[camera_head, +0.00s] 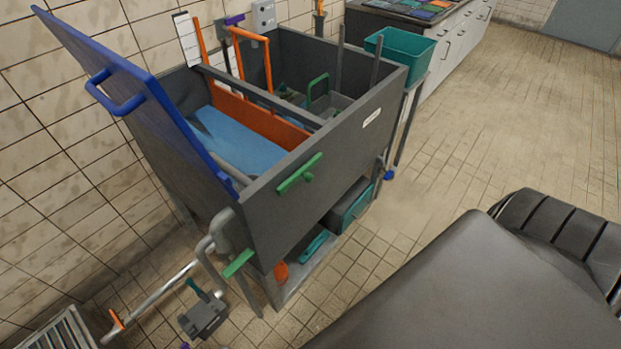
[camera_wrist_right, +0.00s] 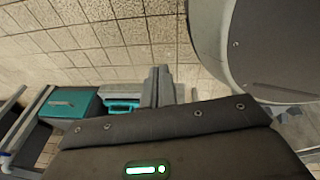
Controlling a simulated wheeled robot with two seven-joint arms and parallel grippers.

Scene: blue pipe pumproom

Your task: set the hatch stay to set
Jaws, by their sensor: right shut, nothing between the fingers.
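The blue hatch (camera_head: 150,95) stands raised and tilted at the left side of a grey open tank (camera_head: 335,125), with a blue handle (camera_head: 118,104) on its face. A green bar handle (camera_head: 300,174) sits on the tank's front wall, close to the hatch's lower end. I cannot tell for sure which part is the hatch stay. My right gripper (camera_wrist_right: 158,74) shows in the right wrist view, shut and empty, apart from anything I can make out. It is not seen in the head view. My left gripper is in neither view.
A second green handle (camera_head: 238,263) is on the grey pipe below the tank's corner. A teal bin (camera_head: 400,55) stands behind the tank's right end. A grey pedal-like block (camera_head: 203,315) lies on the floor. The tiled floor right of the tank is clear.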

